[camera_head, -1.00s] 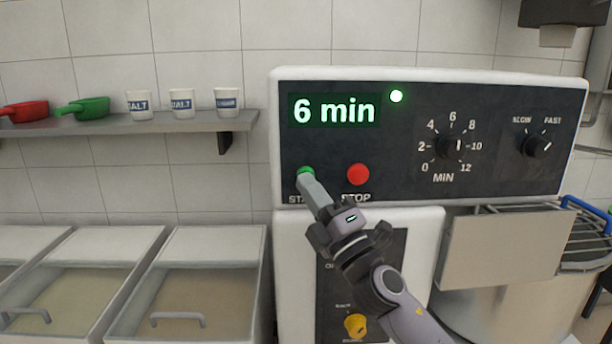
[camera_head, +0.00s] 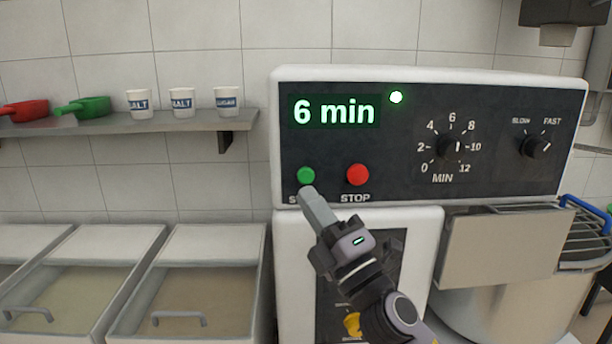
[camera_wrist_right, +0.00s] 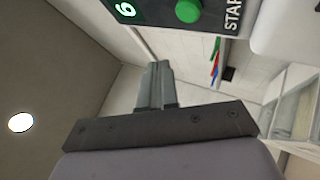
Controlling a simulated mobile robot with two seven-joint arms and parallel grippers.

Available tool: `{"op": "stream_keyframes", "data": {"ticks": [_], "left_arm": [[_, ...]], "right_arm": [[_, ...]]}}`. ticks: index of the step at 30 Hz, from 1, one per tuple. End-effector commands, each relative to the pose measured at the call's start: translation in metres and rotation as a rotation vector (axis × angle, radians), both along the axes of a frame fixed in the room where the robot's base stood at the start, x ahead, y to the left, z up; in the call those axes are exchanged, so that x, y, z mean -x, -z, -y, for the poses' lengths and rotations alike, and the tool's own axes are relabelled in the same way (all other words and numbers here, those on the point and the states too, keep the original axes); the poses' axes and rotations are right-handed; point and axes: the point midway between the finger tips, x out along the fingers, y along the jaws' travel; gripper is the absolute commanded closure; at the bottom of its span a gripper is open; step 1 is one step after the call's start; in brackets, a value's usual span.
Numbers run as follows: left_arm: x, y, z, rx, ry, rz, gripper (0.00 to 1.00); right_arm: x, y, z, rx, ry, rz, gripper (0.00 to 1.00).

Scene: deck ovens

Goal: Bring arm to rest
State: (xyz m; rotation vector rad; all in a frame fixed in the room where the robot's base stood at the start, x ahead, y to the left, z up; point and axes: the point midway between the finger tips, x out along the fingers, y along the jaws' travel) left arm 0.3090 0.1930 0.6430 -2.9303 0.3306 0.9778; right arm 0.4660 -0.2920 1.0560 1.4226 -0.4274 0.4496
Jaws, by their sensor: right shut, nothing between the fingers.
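My right gripper (camera_head: 311,200) is shut and empty in the head view. Its fingertips are just below the green START button (camera_head: 306,176) and cover part of the START label. The arm comes up from the lower right. In the right wrist view the closed fingers (camera_wrist_right: 158,80) point up, with the green button (camera_wrist_right: 188,11) at the top, apart from them. My left gripper is not in view.
The red STOP button (camera_head: 357,175) is right of the START button. A mixer bowl (camera_head: 500,300) with a guard (camera_head: 582,240) stands at the lower right. Lidded bins (camera_head: 190,290) stand at the lower left, below a shelf (camera_head: 170,124) with cups and scoops.

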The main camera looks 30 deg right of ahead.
Motion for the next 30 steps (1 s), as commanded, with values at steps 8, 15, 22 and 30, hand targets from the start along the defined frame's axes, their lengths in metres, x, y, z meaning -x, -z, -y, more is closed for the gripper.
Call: {"op": "stream_keyframes", "data": {"ticks": [8,15,22,30], "left_arm": [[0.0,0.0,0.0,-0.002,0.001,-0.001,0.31],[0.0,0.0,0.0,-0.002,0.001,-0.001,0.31],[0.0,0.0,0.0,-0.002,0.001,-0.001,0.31],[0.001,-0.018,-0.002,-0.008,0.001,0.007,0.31]], "right_arm": [[0.002,0.0,-0.001,0.0,0.0,0.001,1.0],[0.002,0.0,-0.001,0.0,0.0,0.001,1.0],[0.002,0.0,-0.001,0.0,0.0,0.001,1.0],[-0.006,0.059,-0.003,-0.242,-0.089,-0.22,1.0]]}}
